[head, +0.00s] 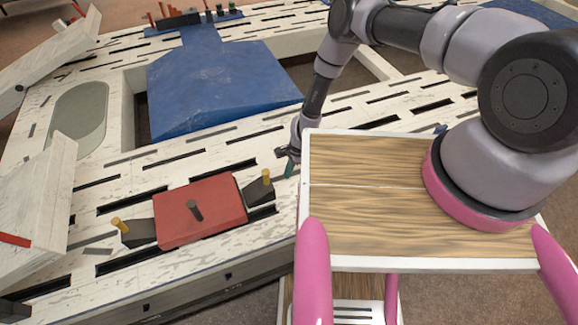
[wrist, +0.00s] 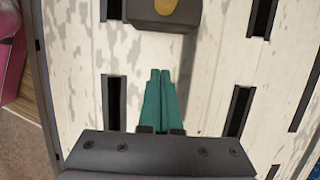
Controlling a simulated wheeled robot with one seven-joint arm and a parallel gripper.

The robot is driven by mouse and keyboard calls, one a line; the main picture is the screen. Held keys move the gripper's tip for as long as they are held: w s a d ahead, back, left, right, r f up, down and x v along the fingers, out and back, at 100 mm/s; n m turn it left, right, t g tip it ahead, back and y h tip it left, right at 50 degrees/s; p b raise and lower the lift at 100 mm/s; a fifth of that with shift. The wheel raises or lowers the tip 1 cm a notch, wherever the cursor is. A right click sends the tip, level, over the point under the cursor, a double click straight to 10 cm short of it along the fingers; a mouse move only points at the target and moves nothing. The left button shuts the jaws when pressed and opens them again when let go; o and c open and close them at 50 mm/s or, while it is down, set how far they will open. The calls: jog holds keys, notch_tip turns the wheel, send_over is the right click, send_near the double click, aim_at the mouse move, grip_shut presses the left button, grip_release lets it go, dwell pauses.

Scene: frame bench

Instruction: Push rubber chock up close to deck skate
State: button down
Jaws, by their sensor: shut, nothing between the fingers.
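A red slab with a dark upright peg, seemingly the deck skate (head: 200,213), lies on the slotted white bench in the head view. A dark wedge with a yellow peg, seemingly the rubber chock (head: 259,194), sits at its right side; whether they touch I cannot tell. A similar dark chock (head: 138,233) sits at the skate's left side. My gripper (head: 289,166) is just right of the right chock, partly hidden by the wooden top. In the wrist view, my gripper's teal fingers (wrist: 160,72) are together and empty, with a gap to the chock (wrist: 165,20) ahead.
The white bench (head: 180,158) has many dark slots and open cut-outs. A blue panel (head: 215,95) lies behind the skate. White angled pieces (head: 40,200) stand at the left. My wooden top with white edging fills the right foreground.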

aim_at(271, 184)
jog(key=x, duration=0.4)
jog(key=shift+s+a+r, duration=0.1)
jog(key=shift+s+a, duration=0.2)
jog(key=shift+a, duration=0.3)
jog(key=shift+s+a, duration=0.25)
jog(key=shift+a, duration=0.35)
jog(key=shift+s+a, duration=0.3)
jog(key=shift+a, duration=0.3)
jog(key=shift+a, duration=0.1)
jog(key=shift+s+a, duration=0.5)
jog(key=shift+a, duration=0.3)
jog(key=shift+r, duration=0.1)
jog(key=w+d, duration=0.1)
jog(key=d, duration=0.2)
jog(key=w+d, duration=0.1)
jog(key=shift+w+d, duration=0.3)
jog(key=v, duration=1)
